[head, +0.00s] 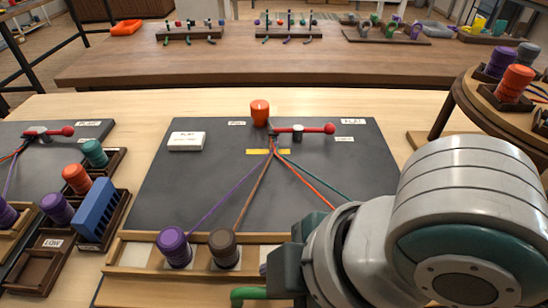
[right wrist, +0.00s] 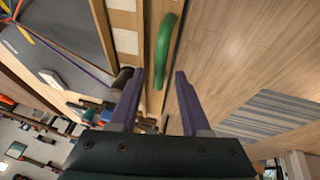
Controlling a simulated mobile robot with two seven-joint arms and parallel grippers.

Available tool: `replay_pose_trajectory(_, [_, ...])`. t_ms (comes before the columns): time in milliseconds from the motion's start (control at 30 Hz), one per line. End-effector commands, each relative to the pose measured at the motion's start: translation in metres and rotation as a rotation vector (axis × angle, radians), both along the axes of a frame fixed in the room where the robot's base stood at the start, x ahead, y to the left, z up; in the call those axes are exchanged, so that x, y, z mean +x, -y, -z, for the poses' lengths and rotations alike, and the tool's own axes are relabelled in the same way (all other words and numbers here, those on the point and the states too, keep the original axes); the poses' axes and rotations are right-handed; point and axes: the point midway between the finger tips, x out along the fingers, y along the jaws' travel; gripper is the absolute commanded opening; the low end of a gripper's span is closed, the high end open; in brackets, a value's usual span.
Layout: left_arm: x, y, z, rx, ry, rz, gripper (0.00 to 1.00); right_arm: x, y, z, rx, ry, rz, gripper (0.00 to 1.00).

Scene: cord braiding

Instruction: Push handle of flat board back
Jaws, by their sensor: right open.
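The flat board (head: 180,180) is a dark grey panel with FLAT labels in the head view. A red-knobbed lever (head: 305,129) lies across its far end, pointing right. A green handle (head: 250,294) shows at the near front edge, partly covered by my right gripper; it also shows in the right wrist view (right wrist: 167,40). My right gripper (right wrist: 159,72) is open with purple fingers, and the green handle lies just ahead of and between its fingertips. I cannot tell whether they touch. In the head view its fingertips are hidden. My left gripper is not in view.
Purple, brown, red and teal cords fan from the lever's clamp. A purple bobbin (head: 174,246) and a brown bobbin (head: 224,249) stand in the front rack. An orange bobbin (head: 260,112) stands at the back. A blue comb-like block (head: 96,210) and bobbin trays are left.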

Motion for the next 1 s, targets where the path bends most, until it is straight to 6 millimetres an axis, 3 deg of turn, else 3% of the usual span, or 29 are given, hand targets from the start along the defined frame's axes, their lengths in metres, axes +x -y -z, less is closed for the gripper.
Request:
replay_pose_trajectory(133, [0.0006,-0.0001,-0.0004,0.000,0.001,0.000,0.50,-0.0001,0.0001,-0.0004,0.000,0.000,0.000,0.45])
replay_pose_trajectory(533, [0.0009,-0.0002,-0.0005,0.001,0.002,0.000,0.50,0.0000,0.0003,-0.0005,0.000,0.000,0.001,0.00])
replay_pose_trajectory(1000, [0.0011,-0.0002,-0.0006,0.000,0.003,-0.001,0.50,0.0000,0.0004,-0.0006,0.000,0.000,0.001,0.00])
